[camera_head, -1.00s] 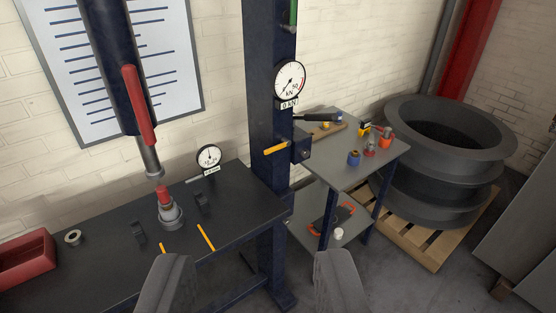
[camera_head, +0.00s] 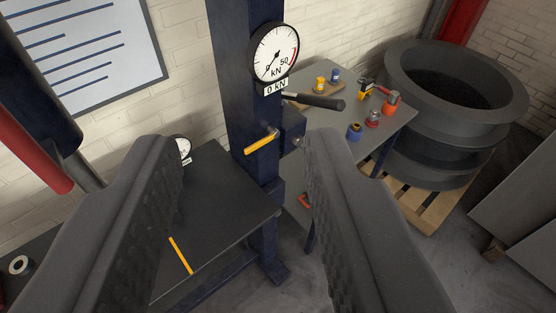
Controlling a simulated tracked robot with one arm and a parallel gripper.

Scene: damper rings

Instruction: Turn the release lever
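A short lever with an orange-yellow grip (camera_head: 261,143), which looks like the release lever, sticks out to the left from a dark block (camera_head: 293,132) on the press column (camera_head: 240,75). It slopes down to the left. A longer handle with a black grip (camera_head: 318,102) and a metal shaft juts right from the column, above the block. My gripper (camera_head: 240,140) is open and empty. Its two dark, ribbed fingers stand wide apart. In the picture the lever lies between the fingertips; no contact shows.
A round gauge (camera_head: 274,53) with a 0 kN label is on the column above the lever. The dark press bench (camera_head: 225,215) is below left. A grey side table (camera_head: 392,130) with small jars is behind right. Large grey rings (camera_head: 440,145) sit on a pallet.

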